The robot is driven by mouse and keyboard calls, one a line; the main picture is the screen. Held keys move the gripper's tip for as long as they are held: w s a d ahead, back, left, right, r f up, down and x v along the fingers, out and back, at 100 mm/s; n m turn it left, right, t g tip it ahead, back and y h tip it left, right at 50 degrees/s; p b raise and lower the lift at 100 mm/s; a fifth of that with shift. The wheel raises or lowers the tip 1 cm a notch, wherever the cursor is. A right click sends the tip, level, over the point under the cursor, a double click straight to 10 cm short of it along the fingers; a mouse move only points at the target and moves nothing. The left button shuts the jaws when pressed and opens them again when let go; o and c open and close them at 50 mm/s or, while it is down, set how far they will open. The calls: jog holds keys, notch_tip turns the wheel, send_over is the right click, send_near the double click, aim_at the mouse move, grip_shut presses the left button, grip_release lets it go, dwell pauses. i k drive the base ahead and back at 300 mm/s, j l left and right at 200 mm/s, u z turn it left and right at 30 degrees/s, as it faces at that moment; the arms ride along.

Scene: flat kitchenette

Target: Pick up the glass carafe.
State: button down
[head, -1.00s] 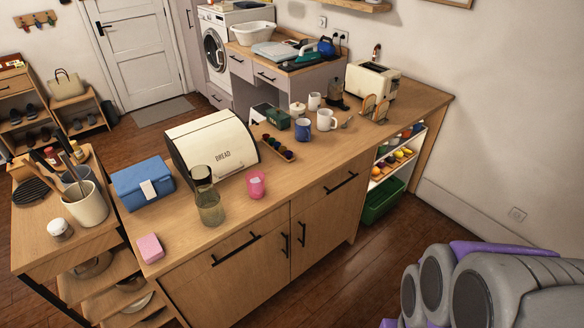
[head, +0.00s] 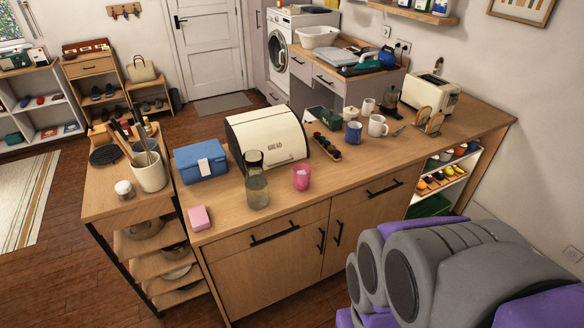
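The glass carafe (head: 257,187) stands upright on the wooden counter, near its front edge. It is greenish clear glass with a dark upper part. It stands in front of the cream bread bin (head: 266,138), just left of a pink cup (head: 301,177). My arm fills the lower right of the head view, in grey and purple, well apart from the carafe. My gripper's fingers do not show.
A blue box (head: 201,162) and a pink block (head: 199,217) are left of the carafe. Mugs, a tray of small dark items and a toaster (head: 430,92) stand to the right. The counter (head: 240,222) is bare in front of the carafe. A utensil crock (head: 149,171) stands on the left unit.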

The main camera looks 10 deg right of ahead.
aim_at(257, 181)
jog(key=i+l+u, duration=0.4)
jog(key=u, duration=1.3)
